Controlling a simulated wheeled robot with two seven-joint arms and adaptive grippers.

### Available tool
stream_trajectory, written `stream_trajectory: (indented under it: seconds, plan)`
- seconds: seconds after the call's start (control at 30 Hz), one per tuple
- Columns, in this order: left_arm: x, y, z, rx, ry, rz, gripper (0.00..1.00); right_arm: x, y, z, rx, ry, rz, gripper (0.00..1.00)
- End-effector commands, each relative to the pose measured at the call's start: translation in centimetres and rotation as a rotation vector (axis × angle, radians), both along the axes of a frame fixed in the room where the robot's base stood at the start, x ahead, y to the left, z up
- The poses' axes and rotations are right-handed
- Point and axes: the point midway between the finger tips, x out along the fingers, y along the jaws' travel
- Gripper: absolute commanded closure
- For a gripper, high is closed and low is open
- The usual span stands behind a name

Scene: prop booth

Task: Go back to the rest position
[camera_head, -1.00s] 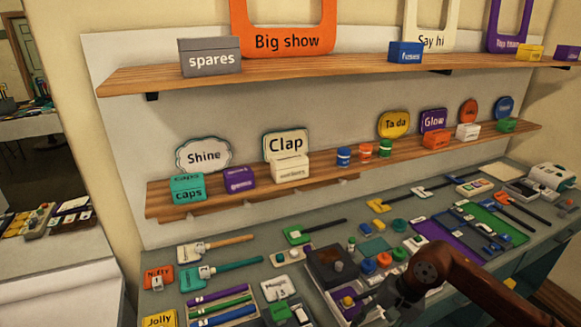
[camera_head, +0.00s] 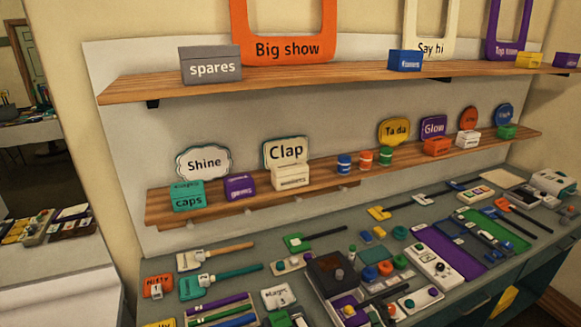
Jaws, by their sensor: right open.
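The rest of my right arm is out of the picture. My left gripper is not in view. The workbench (camera_head: 235,232) lies below the shelves, with its small props standing and lying on it.
A dark box (camera_head: 325,270) and a white panel with buttons (camera_head: 422,299) stand near the gripper. A purple mat (camera_head: 452,251) lies further right. The lower shelf (camera_head: 330,187) and upper shelf (camera_head: 330,70) jut from the wall above the bench.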

Motion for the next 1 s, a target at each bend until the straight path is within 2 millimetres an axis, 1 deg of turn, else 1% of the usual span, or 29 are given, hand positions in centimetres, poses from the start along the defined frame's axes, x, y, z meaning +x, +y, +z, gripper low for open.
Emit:
stream_trajectory:
  seconds: [0.03,0.07,0.1,0.17,0.2,0.27,0.3,0.37,0.4,0.5,0.6,0.7,0.77,0.8,0.97,1.0]
  plan:
    - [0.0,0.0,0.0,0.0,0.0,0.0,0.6,-0.9,-2.2,-2.8,0.104,0.099,-0.069,0.58]
    - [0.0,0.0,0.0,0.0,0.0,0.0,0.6,-1.5,-3.4,-4.5,0.165,0.157,-0.111,0.58]
    - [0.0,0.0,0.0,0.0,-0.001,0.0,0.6,-2.4,-4.9,-6.8,0.242,0.231,-0.167,0.58]
    - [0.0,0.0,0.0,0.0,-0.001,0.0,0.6,-4.2,-6.9,-10.1,0.354,0.338,-0.253,0.58]
    - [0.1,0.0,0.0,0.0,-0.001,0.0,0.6,-5.6,-8.0,-12.3,0.426,0.408,-0.31,0.58]
    - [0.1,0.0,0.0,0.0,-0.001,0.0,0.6,-8.0,-9.5,-15.5,0.531,0.507,-0.397,0.58]
    - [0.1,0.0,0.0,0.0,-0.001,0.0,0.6,-9.8,-10.4,-17.6,0.598,0.573,-0.456,0.58]
    - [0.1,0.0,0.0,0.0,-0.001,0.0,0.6,-12.9,-11.4,-20.6,0.698,0.668,-0.549,0.58]
    - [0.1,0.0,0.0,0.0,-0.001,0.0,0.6,-14.9,-11.8,-22.3,0.757,0.727,-0.609,0.58]
    - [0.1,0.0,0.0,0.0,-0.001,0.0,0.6,-19.7,-12.5,-25.8,0.882,0.85,-0.742,0.58]
    - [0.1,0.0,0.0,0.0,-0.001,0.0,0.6,-23.6,-12.6,-28.0,0.97,0.941,-0.847,0.58]
    - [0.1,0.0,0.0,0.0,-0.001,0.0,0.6,-27.1,-12.5,-29.6,1.041,1.015,-0.941,0.58]
    - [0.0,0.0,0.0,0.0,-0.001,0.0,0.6,-29.0,-12.3,-30.4,1.077,1.054,-0.989,0.58]
    - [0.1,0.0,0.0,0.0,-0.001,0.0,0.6,-30.3,-12.2,-30.8,1.098,1.079,-1.023,0.58]
    - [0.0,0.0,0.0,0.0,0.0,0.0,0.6,-34.8,-11.6,-32.1,1.177,1.167,-1.144,0.58]
    - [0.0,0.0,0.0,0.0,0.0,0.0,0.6,-36.0,-11.4,-32.3,1.195,1.188,-1.176,0.58]
